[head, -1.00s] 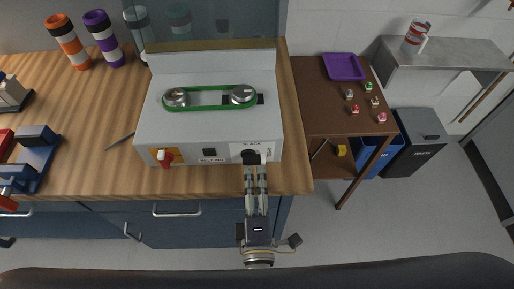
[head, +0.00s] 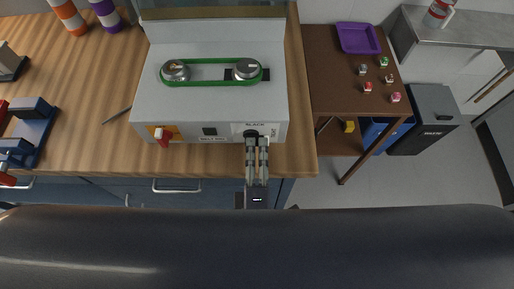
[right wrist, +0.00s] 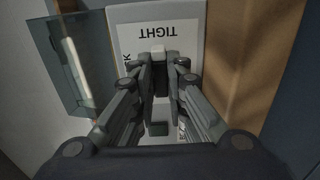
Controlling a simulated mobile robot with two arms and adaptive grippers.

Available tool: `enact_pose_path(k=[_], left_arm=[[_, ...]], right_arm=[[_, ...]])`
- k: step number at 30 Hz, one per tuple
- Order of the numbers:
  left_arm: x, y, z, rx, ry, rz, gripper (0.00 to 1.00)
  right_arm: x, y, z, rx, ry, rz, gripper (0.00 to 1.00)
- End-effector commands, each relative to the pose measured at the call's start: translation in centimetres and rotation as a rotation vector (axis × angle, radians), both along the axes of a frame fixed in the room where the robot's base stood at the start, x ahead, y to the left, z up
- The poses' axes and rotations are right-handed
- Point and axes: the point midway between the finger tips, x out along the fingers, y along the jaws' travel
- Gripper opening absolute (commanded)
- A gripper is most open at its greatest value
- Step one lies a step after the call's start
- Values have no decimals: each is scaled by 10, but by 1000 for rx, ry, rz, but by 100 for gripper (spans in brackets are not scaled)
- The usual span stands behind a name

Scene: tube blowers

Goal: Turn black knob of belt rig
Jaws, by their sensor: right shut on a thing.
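The belt rig (head: 205,105) is a light grey box on the wooden counter, with a green belt (head: 210,84) around two metal pulleys on top. Its black knob (head: 251,133) is on the front face at the right, beside a white label. My right gripper (head: 257,142) is shut on the knob from the front. In the right wrist view its fingers (right wrist: 160,65) close around the knob and hide most of it. A white label (right wrist: 150,38) there reads TIGHT, upside down. My left gripper is not in view.
A red switch (head: 163,136) and a small black switch (head: 209,132) are on the same front face. A screwdriver-like tool (head: 117,115) lies left of the rig. A brown side table (head: 330,85) with a purple tray (head: 358,38) stands to the right.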

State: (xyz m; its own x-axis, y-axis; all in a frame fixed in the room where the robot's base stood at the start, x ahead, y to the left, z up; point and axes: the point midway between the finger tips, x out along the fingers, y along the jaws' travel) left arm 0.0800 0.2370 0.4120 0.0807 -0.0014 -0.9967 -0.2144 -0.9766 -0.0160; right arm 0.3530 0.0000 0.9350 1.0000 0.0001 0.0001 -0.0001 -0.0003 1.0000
Motion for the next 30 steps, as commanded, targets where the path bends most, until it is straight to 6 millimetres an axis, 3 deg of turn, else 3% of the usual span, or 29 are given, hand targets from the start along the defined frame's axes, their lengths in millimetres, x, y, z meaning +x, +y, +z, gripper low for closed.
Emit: enact_pose_path(k=[14, 30], left_arm=[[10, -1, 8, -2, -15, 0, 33], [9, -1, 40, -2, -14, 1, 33]], right_arm=[[1, 0, 3, -96, -1, 0, 0], [1, 2, 12, -567, -2, -1, 0]])
